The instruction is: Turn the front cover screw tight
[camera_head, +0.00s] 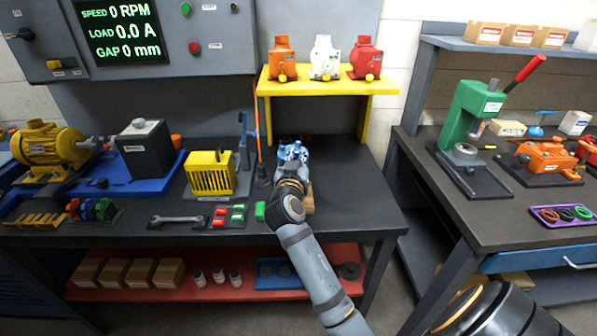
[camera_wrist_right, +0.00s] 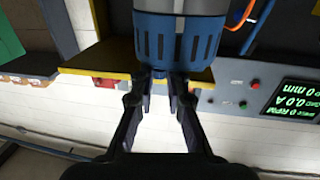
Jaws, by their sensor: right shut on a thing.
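In the wrist view the blue slotted cover (camera_wrist_right: 205,44) of a grey-bodied motor (camera_wrist_right: 180,6) fills the top of the picture. A small blue front cover screw (camera_wrist_right: 159,73) sits at the cover's edge. My right gripper (camera_wrist_right: 159,84) is shut on this screw, its two dark fingers on either side of it. In the head view the blue motor (camera_head: 293,151) is on the dark bench, mostly hidden behind my right gripper (camera_head: 290,168) and wrist. How tight the screw is cannot be told. My left gripper is not in view.
A yellow shelf (camera_head: 330,88) with orange, white and red motors stands behind the blue motor. A yellow slotted box (camera_head: 211,173), red and green blocks (camera_head: 229,213) and a wrench (camera_head: 178,219) lie left. A green press (camera_head: 470,115) is on the right bench.

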